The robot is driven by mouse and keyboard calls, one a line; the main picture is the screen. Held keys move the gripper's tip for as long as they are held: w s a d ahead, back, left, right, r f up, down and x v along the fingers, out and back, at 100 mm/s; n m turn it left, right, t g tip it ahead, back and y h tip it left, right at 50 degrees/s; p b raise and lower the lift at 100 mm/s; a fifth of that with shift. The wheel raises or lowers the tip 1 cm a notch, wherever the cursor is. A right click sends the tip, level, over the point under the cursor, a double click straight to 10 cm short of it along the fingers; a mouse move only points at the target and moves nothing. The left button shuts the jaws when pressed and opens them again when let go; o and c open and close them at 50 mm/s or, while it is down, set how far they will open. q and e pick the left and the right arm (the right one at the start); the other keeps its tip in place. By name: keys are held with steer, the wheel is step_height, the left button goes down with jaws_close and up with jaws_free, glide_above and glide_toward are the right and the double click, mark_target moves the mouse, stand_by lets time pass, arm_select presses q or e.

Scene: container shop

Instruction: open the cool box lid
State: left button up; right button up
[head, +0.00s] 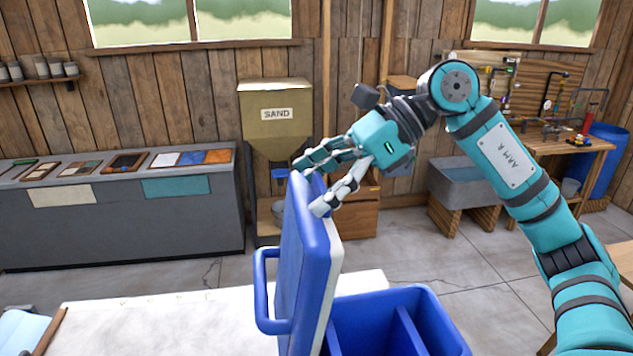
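The blue cool box (375,318) stands at the bottom centre, with its hollow inside and a divider showing. Its blue lid (303,255) stands nearly upright at the box's left side, with a pale inner face toward the right. A blue loop handle (259,290) sticks out to the left of the lid. My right gripper (309,186) is at the lid's top end, with its fingers spread apart. One fingertip is beyond the top edge and another is at the near side. I cannot tell how firmly they touch it. My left gripper is not in view.
A pale worktop (180,325) lies left of the box. A long grey counter (110,225) with sample tiles stands at the back left. A sand hopper (276,115) stands by the wall. A grey sink (468,182) and a workbench (560,145) are at the right. Concrete floor lies between.

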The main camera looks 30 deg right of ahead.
steer(key=shift+o, duration=1)
steer(key=shift+d+f, duration=0.1)
steer(key=shift+f, duration=0.4)
steer(key=shift+o, duration=0.2)
steer(key=shift+d, duration=0.15)
steer(key=v, duration=1.2)
steer(key=shift+r, duration=0.25)
